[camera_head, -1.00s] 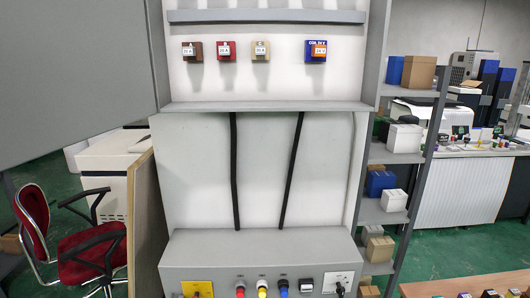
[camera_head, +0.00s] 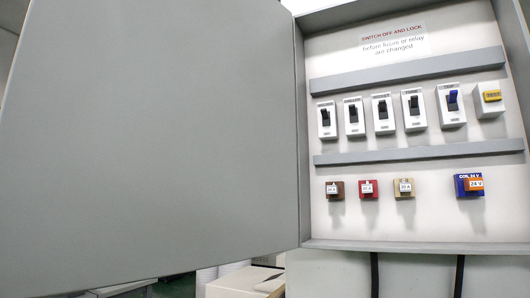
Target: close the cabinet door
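The grey cabinet door (camera_head: 150,130) stands open and fills the left half of the head view. Its hinge side meets the left edge of the cabinet (camera_head: 310,246) at the right. The inside of the cabinet is exposed, with a row of white switches (camera_head: 382,113) between two grey rails. Below them sit a brown, a red (camera_head: 368,189), a beige and a blue relay block (camera_head: 469,186). The door's far left edge is near the picture's left border. Neither of my grippers shows.
A red and black warning label (camera_head: 393,40) is at the top of the cabinet. Two black cables (camera_head: 374,275) run down below it. Pale equipment (camera_head: 243,283) stands low behind the door's bottom edge. My arms are out of view.

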